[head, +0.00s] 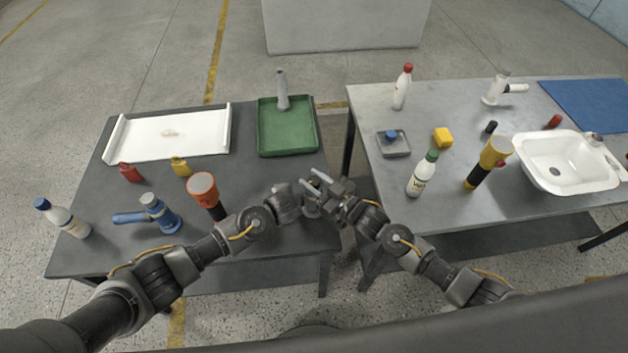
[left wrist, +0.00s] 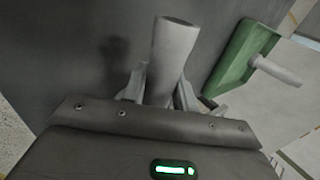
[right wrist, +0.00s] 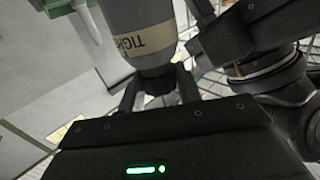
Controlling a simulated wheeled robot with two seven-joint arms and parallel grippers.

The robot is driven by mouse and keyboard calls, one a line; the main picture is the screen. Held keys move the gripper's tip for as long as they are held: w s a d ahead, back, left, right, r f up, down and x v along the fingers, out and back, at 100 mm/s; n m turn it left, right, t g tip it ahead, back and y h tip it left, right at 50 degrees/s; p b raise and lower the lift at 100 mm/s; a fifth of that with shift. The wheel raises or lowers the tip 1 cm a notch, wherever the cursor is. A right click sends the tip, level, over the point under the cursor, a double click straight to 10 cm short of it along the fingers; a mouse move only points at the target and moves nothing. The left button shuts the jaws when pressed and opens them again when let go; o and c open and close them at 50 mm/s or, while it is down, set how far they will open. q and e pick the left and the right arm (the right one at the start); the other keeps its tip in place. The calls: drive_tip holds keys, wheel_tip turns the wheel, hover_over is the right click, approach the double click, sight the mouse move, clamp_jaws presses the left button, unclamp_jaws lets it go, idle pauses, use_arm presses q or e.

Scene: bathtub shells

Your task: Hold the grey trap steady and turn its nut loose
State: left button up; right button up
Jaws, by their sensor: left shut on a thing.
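The grey trap is held in the air between my two grippers. In the head view it is small and mostly hidden by them. My left gripper (head: 298,192) is shut on a grey tubular part of the trap (left wrist: 174,45), which stands up between its fingers in the left wrist view. My right gripper (head: 335,197) faces it from the right, very close. In the right wrist view a grey cylinder with a beige lettered band (right wrist: 145,38) has its narrow end at the right fingers. I cannot tell whether those fingers grip it, nor which part is the nut.
The left table holds a blue trap (head: 162,216), a white tray (head: 215,130), a green tray (head: 300,140) with a grey tube, and an orange-topped torch (head: 202,187). The right table holds bottles, a yellow-and-black torch (head: 487,165) and a white basin (head: 535,172). A gap separates the tables.

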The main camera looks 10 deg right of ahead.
drive_tip(key=c, duration=0.4)
drive_tip(key=shift+m+t+h, duration=0.7)
drive_tip(key=shift+h, duration=0.2)
drive_tip(key=o, duration=1)
drive_tip(key=shift+c, duration=0.2)
drive_tip(key=shift+s, duration=0.1)
drive_tip(key=v, duration=1.2)
